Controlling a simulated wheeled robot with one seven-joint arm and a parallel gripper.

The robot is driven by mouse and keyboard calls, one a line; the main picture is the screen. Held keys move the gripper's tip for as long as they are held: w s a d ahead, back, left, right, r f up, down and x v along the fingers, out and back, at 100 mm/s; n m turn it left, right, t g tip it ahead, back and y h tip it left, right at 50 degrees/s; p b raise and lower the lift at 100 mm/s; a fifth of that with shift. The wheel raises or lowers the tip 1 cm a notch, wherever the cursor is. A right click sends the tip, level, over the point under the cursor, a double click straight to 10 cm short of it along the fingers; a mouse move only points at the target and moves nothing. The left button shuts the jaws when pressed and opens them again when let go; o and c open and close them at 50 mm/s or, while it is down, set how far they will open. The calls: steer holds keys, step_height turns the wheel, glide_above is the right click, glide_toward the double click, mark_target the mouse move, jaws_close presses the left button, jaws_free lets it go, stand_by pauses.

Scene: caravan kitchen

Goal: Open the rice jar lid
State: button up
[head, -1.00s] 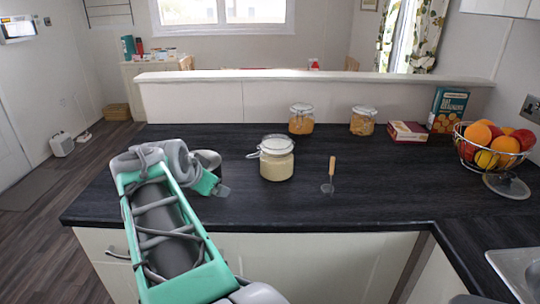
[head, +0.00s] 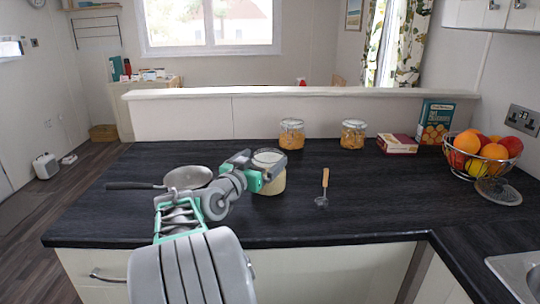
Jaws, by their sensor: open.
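The rice jar (head: 273,184), a glass jar with pale contents, stands upright on the dark counter left of the middle. Its pale lid (head: 269,157) is on top and looks shut. My gripper (head: 266,171) is open at the jar's upper left side, at about lid height. The fingers overlap the jar in the picture, so I cannot tell whether they touch it. The lid's clasp and the jar's left side are hidden behind my gripper.
A pan (head: 187,178) lies left of my gripper. A wooden-handled utensil (head: 325,184) lies right of the jar. Two other jars (head: 291,135) (head: 353,135), boxes (head: 397,144) (head: 436,122) and a fruit basket (head: 479,158) stand behind and right. The counter's front middle is clear.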

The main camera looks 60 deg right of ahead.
mark_target(268, 154)
steer(key=d, duration=0.4)
steer(key=shift+s, duration=0.1)
steer(key=shift+a, duration=0.1)
steer(key=c, duration=1.9)
